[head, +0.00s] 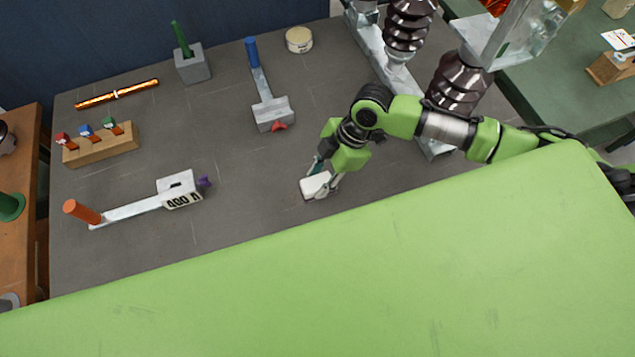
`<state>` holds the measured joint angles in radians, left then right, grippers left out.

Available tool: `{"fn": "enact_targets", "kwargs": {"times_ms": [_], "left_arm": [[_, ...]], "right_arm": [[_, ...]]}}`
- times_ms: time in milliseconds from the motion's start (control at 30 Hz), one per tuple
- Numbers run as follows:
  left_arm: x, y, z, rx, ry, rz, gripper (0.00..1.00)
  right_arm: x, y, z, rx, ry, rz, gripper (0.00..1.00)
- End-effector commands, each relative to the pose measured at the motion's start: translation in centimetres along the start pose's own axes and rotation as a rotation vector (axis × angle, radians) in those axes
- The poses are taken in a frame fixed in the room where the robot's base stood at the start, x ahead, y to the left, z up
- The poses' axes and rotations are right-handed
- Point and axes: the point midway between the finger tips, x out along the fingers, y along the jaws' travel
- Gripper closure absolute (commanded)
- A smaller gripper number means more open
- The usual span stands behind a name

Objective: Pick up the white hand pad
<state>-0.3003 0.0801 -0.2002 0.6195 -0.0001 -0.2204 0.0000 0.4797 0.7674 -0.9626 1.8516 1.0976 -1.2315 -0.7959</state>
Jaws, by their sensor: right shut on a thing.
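The white hand pad (314,187) is a small pale block near the middle of the grey table, close to the green surface in front. My right gripper (322,184) comes in from the right with its fingers at the pad, one on each side. It is shut on the pad. Part of the pad is hidden by the fingers. I cannot tell whether the pad touches the table or is slightly above it. My left gripper is not in view.
A tool marked 400 (181,192) with an orange handle lies left. Insulators (408,25) rise at right.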

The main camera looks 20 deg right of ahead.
Motion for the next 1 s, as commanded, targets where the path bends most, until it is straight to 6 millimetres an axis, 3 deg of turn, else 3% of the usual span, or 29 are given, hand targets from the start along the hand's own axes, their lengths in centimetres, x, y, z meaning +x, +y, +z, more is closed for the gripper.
{"fn": "enact_targets", "kwargs": {"times_ms": [267, 467, 733, 1000], "left_arm": [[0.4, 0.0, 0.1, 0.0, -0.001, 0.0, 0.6], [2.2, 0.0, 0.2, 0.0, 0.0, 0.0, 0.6], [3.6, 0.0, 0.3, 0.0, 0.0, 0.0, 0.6], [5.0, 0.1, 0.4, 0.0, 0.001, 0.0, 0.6]], "right_arm": [[-0.4, 0.1, -0.2, 0.0, 0.001, 0.002, 0.9], [-2.5, 0.2, -1.1, -0.005, 0.003, 0.007, 0.9], [-9.4, -4.7, -1.0, -0.004, -0.005, 0.005, 0.9], [-12.6, -9.7, 0.6, 0.002, -0.004, 0.001, 0.9]]}}
